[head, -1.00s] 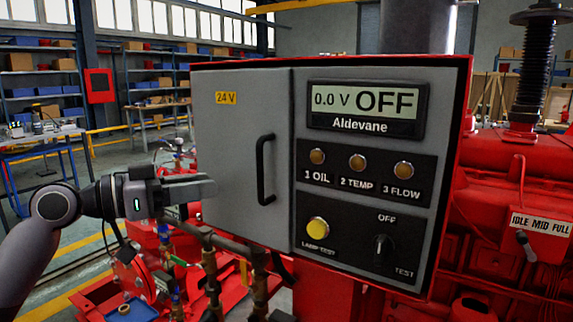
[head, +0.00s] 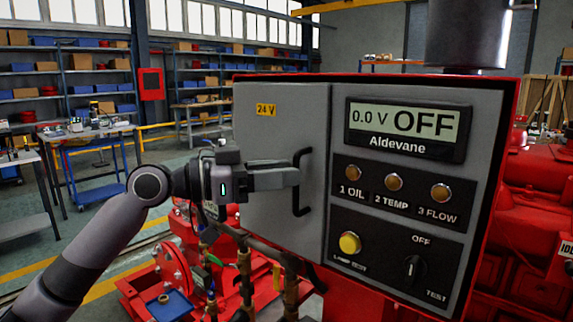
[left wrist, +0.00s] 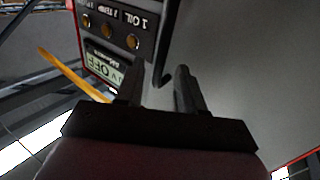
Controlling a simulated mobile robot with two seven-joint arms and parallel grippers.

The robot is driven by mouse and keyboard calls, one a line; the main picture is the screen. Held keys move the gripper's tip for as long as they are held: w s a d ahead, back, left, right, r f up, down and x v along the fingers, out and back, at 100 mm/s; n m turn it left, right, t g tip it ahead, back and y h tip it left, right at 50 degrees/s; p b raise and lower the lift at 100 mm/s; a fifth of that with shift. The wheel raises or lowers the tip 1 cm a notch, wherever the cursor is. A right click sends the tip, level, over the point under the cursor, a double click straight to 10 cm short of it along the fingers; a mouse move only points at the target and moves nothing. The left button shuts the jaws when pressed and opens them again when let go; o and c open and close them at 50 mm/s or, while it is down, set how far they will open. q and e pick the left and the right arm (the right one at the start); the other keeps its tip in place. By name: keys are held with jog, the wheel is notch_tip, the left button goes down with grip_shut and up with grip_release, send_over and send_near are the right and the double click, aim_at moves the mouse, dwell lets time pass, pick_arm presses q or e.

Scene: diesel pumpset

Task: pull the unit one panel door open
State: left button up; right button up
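The grey unit one panel door (head: 275,130) carries a yellow 24 V label and looks shut, flush in the red-edged panel box. Its black bar handle (head: 304,198) stands upright near the door's right edge. My left gripper (head: 297,177) reaches in from the left, its fingertips at the middle of the handle. In the left wrist view the two fingers (left wrist: 158,72) are apart, and the handle (left wrist: 168,52) shows in line with the gap between them. I cannot tell whether the bar is fully between the fingers. My right gripper is not in view.
Right of the door is the control face with the OFF display (head: 405,122), lamps, a yellow button (head: 350,242) and a switch (head: 412,268). Pipes and red pump parts (head: 175,265) lie below the left arm. Workbenches (head: 90,135) and open floor are at left.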

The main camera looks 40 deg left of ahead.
pick_arm(q)
jog(key=shift+w+d, duration=0.45)
jog(key=shift+w, duration=0.1)
grip_shut()
